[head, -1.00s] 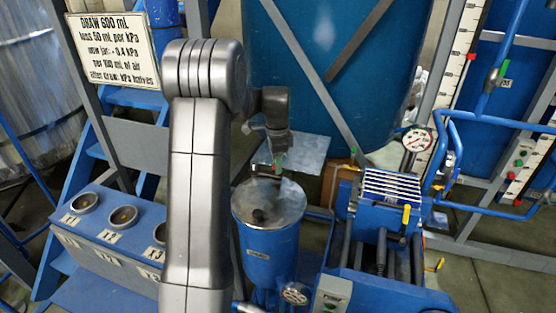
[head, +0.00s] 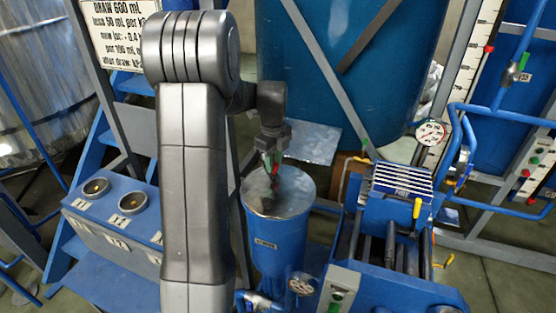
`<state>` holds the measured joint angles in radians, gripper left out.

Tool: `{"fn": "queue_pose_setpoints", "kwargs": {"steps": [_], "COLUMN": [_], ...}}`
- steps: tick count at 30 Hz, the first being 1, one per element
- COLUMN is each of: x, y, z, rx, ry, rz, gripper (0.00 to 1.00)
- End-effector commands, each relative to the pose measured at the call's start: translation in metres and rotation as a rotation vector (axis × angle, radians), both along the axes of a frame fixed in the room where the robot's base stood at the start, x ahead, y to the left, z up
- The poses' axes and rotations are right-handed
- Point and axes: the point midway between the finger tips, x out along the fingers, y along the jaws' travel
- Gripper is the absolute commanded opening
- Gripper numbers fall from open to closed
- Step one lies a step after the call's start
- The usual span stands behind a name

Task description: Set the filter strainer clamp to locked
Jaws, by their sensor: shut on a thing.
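A blue cylindrical vessel (head: 278,238) with a shiny metal lid (head: 300,197) stands in the middle of the head view; it appears to be the filter strainer. My gripper (head: 273,172) points down over the lid. Its fingers are shut on a small dark part at the lid's centre, which appears to be the clamp. The fingers and their shadow mostly hide this part, so its exact setting cannot be read.
A blue machine with a ribbed top (head: 397,180) stands to the right. A blue bench with round sockets (head: 95,187) is at left. A large blue tank (head: 345,75) stands behind.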

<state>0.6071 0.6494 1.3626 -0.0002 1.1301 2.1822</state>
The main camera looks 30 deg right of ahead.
Motion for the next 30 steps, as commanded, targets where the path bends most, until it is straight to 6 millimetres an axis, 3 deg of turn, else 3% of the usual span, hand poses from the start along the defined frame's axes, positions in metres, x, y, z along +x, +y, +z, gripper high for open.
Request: {"fn": "queue_pose_setpoints", "kwargs": {"steps": [22,23,24,26,30], "x": [0.002,0.002,0.002,0.0019,0.0017], "y": [0.0069,0.0069,0.0069,0.0069,0.0068], "z": [0.0011,0.0011,0.001,0.0009,0.0006], "rx": [0.0,0.0,0.0,0.0,-0.001], "ry": [-0.002,-0.002,-0.002,-0.002,-0.001], "rz": [-0.086,-0.086,-0.086,-0.086,-0.086], "gripper": [0.0,0.3,0.38,0.48,0.48]}}
